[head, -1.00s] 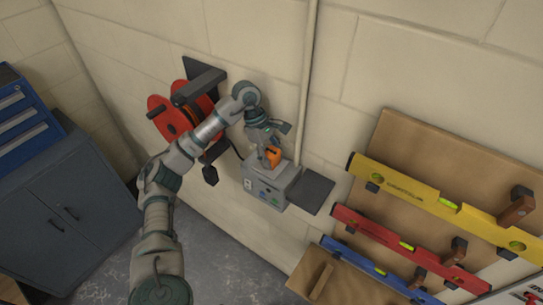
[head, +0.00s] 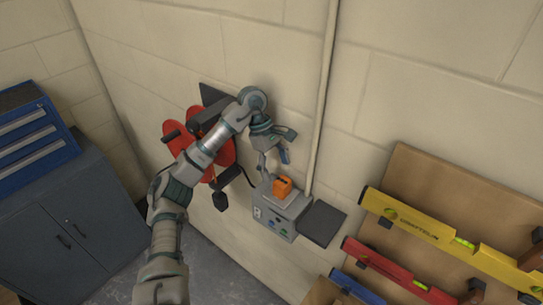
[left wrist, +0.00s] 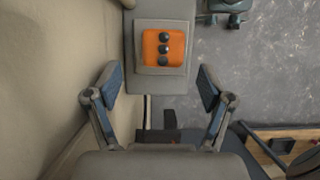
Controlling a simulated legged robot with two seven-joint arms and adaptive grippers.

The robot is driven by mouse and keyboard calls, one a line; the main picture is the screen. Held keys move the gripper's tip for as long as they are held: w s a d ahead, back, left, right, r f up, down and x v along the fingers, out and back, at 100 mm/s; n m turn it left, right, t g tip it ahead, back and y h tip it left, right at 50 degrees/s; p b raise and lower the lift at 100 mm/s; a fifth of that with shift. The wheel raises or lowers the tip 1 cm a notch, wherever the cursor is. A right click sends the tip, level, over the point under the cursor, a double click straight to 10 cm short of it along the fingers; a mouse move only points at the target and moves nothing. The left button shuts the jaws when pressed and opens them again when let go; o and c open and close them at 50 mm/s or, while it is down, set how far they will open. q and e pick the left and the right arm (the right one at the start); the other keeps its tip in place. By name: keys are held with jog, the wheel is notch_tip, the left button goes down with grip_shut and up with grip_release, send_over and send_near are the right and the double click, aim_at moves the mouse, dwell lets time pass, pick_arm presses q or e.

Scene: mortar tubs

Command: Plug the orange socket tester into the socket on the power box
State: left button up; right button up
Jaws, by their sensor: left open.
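The orange socket tester (head: 283,187) sits on top of the grey power box (head: 281,219) on the wall. In the left wrist view the tester (left wrist: 164,48) shows its orange face with three dark round spots, upright in the square socket surround on the box top (left wrist: 188,12). My left gripper (head: 273,158) is open and empty, just above the tester and apart from it. In the left wrist view its two blue-padded fingers (left wrist: 161,90) are spread wide, with the tester ahead between them. The socket's holes are hidden under the tester. My right gripper is out of view.
A red cable reel (head: 222,150) hangs on the wall behind my left arm. A dark flap or shelf (head: 322,223) sticks out right of the box. A pipe (head: 323,100) runs up the wall. Spirit levels (head: 440,233) hang on a board at right. A grey cabinet (head: 75,215) stands at left.

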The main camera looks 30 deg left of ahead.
pick_arm(q)
jog(key=shift+v, duration=2.4)
jog(key=shift+a, duration=0.15)
